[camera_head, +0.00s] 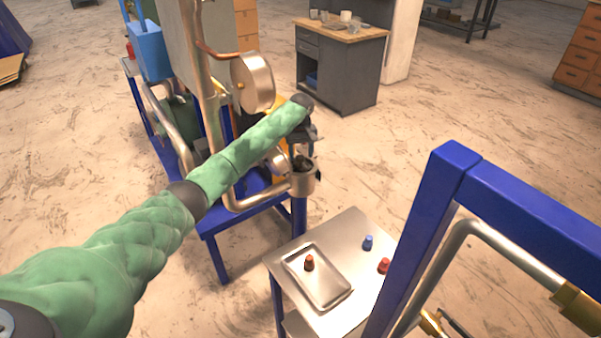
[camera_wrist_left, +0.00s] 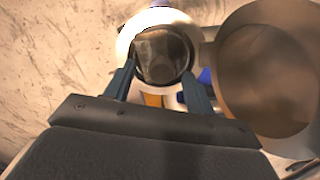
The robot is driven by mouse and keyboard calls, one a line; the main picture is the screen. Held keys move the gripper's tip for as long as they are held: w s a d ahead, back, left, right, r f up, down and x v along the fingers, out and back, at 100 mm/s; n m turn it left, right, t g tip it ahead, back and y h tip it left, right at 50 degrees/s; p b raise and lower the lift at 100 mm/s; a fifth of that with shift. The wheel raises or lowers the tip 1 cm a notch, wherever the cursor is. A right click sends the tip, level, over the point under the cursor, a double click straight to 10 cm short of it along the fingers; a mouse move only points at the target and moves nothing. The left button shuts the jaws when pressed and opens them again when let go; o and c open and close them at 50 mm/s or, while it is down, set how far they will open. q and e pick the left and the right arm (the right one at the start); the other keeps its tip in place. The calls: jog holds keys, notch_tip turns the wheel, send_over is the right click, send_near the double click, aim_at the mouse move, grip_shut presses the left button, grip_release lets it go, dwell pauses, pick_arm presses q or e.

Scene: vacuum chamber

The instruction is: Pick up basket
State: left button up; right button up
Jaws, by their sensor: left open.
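My left arm reaches across the head view to the pipework. My left gripper (camera_head: 305,150) is over a short upright metal cup (camera_head: 304,182) at the end of a pipe, partly hidden by its own wrist. In the left wrist view, the open gripper (camera_wrist_left: 159,70) has one finger on each side of the cup's round mouth. A dark, see-through piece, which may be the basket (camera_wrist_left: 161,57), sits inside the cup between the fingers. I cannot tell whether the fingers touch it. My right gripper is not in view.
A large round metal part (camera_wrist_left: 262,65) stands close right of the gripper in the wrist view. A steel side table (camera_head: 352,226) holds a tray (camera_head: 327,287) and small red and blue pieces. A blue frame (camera_head: 420,235) rises at right. Open floor lies behind.

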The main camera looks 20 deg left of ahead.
aim_at(300, 165)
pick_arm(q)
jog(key=shift+a+f+p, duration=0.2)
jog(key=shift+f+p, duration=0.4)
jog(key=shift+f, duration=0.85)
grip_shut()
